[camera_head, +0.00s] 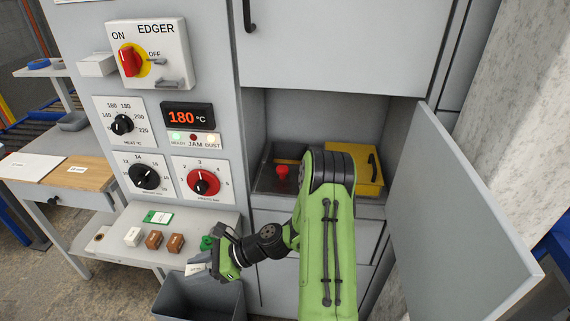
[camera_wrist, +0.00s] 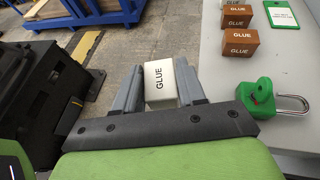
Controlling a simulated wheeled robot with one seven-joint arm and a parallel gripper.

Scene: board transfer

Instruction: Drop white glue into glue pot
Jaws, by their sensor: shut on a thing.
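My gripper (camera_wrist: 160,88) is shut on a white glue block (camera_wrist: 160,80) marked GLUE, held beside the edge of the grey shelf. In the head view my gripper (camera_head: 203,266) is low, left of the open compartment, with the white block (camera_head: 194,269) at its tip. It is above or beside a dark grey bin (camera_head: 198,302); I cannot tell which. In the open compartment are a dark tray with a red knob (camera_head: 282,172) and a yellow box (camera_head: 367,172) with a black handle. I cannot tell which is the glue pot. My arm hides part of the compartment.
The compartment door (camera_head: 450,200) stands open at right. The dial panel (camera_head: 150,150) rises behind the shelf.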

